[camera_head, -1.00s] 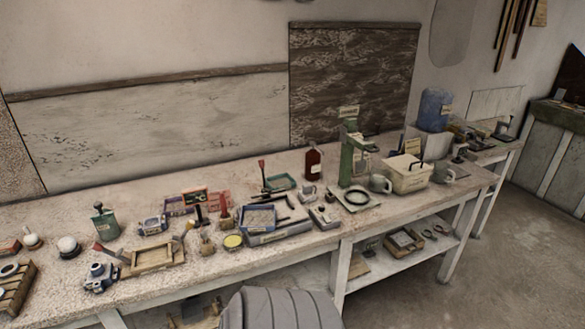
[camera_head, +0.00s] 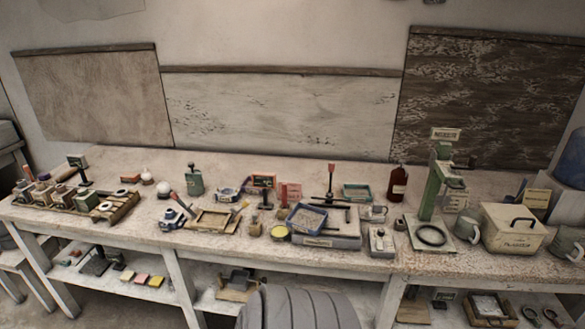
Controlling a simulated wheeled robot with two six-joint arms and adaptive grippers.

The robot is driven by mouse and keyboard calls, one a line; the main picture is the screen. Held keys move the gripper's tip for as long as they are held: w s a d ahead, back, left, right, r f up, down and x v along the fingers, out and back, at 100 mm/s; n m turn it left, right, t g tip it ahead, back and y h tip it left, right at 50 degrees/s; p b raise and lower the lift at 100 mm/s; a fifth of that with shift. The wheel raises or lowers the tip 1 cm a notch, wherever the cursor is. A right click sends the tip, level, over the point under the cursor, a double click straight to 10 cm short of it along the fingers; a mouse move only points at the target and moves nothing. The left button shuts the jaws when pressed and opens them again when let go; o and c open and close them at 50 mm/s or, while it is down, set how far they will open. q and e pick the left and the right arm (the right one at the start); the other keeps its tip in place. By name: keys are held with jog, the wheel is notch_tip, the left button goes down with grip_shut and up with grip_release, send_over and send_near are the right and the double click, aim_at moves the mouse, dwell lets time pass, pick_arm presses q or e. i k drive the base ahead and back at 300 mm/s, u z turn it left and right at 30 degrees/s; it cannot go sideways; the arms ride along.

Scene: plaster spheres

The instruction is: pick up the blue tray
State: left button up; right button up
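The blue tray (camera_head: 304,231) is a small shallow tray with a blue rim and a pale grey, speckled inside. It sits near the middle of the long workbench, at the left end of a low grey box (camera_head: 338,236), and looks slightly tilted against or on it. I cannot tell exactly how it is supported. Neither of my grippers is in view.
A teal tray (camera_head: 357,191) and brown bottle (camera_head: 397,184) stand behind right. A green stand (camera_head: 433,192) is further right. The bench (camera_head: 250,258) has bare front edge.

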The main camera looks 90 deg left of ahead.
aim_at(309, 221)
jog(key=u, duration=1.05)
jog(key=i, duration=0.85)
jog(key=u, duration=0.9)
